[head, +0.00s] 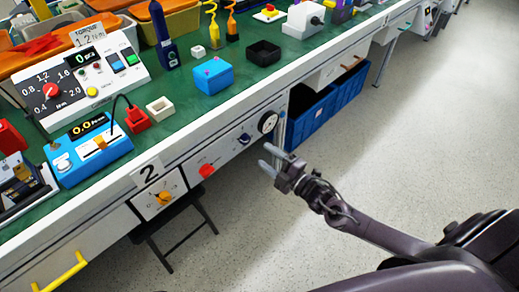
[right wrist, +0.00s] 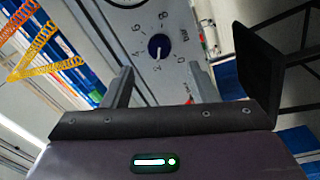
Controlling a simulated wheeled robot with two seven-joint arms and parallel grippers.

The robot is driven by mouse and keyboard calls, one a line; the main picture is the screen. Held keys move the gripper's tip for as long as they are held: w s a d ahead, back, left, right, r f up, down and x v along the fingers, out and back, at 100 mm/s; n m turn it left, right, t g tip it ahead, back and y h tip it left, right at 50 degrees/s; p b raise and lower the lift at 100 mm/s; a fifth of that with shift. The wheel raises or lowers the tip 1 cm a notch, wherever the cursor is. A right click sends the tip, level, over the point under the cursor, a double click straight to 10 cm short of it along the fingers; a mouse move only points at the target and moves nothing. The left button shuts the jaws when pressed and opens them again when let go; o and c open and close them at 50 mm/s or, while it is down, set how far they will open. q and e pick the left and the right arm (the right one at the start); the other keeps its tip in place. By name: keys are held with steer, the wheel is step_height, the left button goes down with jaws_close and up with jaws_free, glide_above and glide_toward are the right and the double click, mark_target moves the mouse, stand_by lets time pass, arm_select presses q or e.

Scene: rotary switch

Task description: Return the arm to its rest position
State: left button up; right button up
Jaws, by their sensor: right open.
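My right gripper (head: 268,157) is open and empty, in front of the workbench's front panel at the middle of the head view. Its two fingers also show in the right wrist view (right wrist: 160,78), spread apart. A dark blue rotary knob (head: 244,138) sits on that panel, behind and left of the fingertips. In the right wrist view the blue knob (right wrist: 160,46), with numbers around it, appears between and beyond the fingers, apart from them. My left gripper is not in view.
The green workbench top (head: 186,118) carries a torque meter (head: 82,75), a blue box (head: 212,77) and other items. Blue bins (head: 313,112) stand under the bench right of the dial. A dark stool (head: 180,225) is below. Open floor (head: 420,130) lies to the right.

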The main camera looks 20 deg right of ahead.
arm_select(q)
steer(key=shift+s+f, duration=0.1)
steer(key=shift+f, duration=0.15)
arm_select(e)
steer(key=shift+s+d, duration=0.15)
steer(key=shift+s, duration=0.15)
